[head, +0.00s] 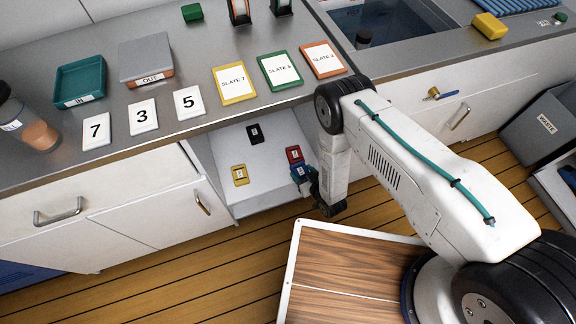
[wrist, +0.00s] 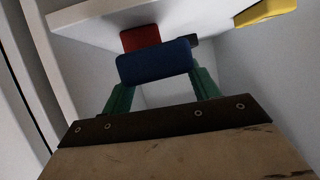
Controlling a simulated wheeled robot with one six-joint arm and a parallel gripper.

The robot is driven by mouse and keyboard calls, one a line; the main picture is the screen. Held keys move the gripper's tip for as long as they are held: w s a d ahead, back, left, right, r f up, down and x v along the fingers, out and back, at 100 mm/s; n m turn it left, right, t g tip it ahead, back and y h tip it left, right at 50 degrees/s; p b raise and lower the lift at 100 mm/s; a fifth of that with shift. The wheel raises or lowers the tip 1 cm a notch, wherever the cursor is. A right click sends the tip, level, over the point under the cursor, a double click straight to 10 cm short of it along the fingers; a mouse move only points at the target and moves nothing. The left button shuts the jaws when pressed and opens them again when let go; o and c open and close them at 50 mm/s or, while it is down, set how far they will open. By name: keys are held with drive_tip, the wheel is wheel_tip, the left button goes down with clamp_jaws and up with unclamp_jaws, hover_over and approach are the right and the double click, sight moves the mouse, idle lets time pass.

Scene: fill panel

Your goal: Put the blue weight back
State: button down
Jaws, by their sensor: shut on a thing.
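The blue weight (head: 299,172) is at the front right of the white open compartment under the counter, just in front of the red weight (head: 294,154). My gripper (head: 311,181) is shut on it. In the wrist view the blue weight (wrist: 155,62) sits between the two green fingers of my gripper (wrist: 160,86), partly covering the red weight (wrist: 140,38). I cannot tell whether the blue weight touches the white surface. The black weight (head: 255,134) is at the back and the yellow weight (head: 240,175) at the left.
The steel counter (head: 200,140) overhangs the compartment. On it lie number cards, coloured slates, a teal tray (head: 79,82) and a grey OUT tray (head: 146,60). A grey WASTE bin (head: 545,125) stands at the right. Cabinet walls border the compartment.

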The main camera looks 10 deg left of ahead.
hover_over(271, 171)
drive_tip(key=shift+d+f, duration=0.25)
drive_tip(key=shift+f, duration=0.3)
drive_tip(key=shift+w+a+f, duration=0.1)
drive_tip(key=shift+a+f, duration=0.05)
drive_tip(key=shift+f, duration=0.75)
drive_tip(key=shift+a+f, duration=0.15)
drive_tip(key=shift+f, duration=0.75)
drive_tip(key=shift+c, duration=1.8)
unclamp_jaws()
drive_tip(key=shift+f, duration=0.15)
drive_tip(key=shift+d, duration=0.1)
drive_tip(key=v, duration=1.2)
